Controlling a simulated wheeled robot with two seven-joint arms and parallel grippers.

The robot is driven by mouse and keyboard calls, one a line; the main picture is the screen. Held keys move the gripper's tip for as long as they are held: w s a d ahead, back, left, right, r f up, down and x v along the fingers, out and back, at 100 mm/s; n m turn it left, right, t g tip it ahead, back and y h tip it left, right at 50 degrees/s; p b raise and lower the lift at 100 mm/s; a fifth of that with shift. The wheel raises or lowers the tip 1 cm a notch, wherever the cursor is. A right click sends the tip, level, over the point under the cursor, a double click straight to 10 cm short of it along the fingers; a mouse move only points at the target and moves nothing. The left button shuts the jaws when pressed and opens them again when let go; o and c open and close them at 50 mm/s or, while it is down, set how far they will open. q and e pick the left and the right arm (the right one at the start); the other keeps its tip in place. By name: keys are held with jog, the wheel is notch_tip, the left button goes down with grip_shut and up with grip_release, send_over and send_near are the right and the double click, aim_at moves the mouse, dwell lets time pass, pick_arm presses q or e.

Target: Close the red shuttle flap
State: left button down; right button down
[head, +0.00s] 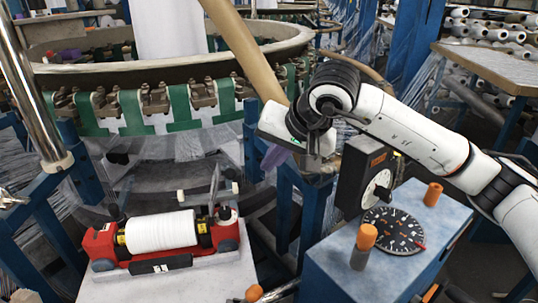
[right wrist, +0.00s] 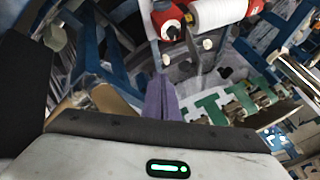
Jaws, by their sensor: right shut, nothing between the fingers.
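The red shuttle (head: 103,244) lies on a pale table at the lower left of the head view, with a white thread spool (head: 160,232) in it. A thin grey flap (head: 214,187) stands upright at the shuttle's right rear, near a bar with white knobs (head: 181,196). The shuttle also shows at the top of the right wrist view (right wrist: 167,20). My right gripper (head: 270,158) is right of and above the flap, apart from it. Its purple-grey fingers (right wrist: 160,90) are shut and empty. My left gripper is not in view.
The circular loom ring (head: 180,70) with green straps is behind the shuttle. A blue control box (head: 375,265) with a dial and orange-topped knobs stands at the right, below my right arm. A chrome post (head: 35,90) rises at the left.

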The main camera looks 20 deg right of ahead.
aim_at(261, 184)
jog(key=x, duration=0.6)
jog(key=shift+a, duration=0.1)
jog(key=w+a+p, duration=0.1)
jog(key=w+a, duration=0.1)
jog(key=a, duration=0.1)
jog(key=shift+w, duration=0.25)
jog(key=shift+a, duration=0.1)
